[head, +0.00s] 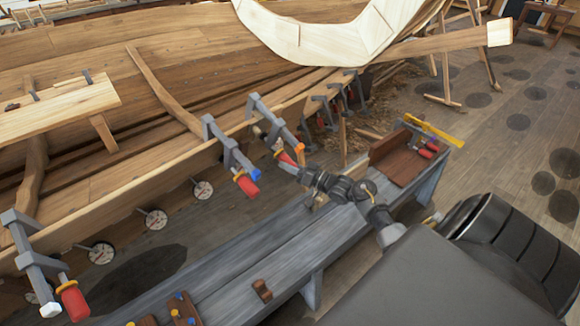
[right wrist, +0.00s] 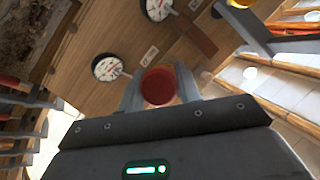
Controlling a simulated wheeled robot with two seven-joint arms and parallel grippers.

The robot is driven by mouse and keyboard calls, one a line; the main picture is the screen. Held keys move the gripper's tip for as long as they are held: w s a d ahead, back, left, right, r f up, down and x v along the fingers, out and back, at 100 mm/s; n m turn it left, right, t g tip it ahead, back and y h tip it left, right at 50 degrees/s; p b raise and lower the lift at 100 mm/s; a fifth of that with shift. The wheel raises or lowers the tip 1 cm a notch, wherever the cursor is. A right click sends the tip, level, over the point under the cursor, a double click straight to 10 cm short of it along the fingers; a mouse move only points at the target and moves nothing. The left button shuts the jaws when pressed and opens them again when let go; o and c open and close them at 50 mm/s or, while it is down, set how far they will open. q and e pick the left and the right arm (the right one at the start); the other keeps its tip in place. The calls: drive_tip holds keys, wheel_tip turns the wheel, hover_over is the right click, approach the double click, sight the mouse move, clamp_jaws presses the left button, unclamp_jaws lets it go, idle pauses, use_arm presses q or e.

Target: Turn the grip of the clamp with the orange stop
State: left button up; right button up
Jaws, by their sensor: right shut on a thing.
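The clamp (head: 257,105) with the orange stop (head: 299,148) sits on the hull's plank edge, left of centre in the head view. Its red grip (head: 285,158) hangs low beside the stop. My right gripper (head: 289,167) reaches in from the right and is shut on this grip. In the right wrist view the round red end of the grip (right wrist: 158,87) shows between the two grey fingers. My left gripper is not in view.
Round dials (head: 156,219) line the hull. A grey bench (head: 240,262) runs below my arm, with a wooden tray (head: 390,158) at its far end.

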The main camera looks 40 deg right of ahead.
drive_tip(key=o, duration=1)
drive_tip(key=shift+s, duration=0.1)
drive_tip(key=b+v, duration=0.1)
drive_tip(key=v, duration=0.9)
drive_tip(key=shift+s+d+b, duration=0.15)
drive_tip(key=shift+s+b, duration=0.15)
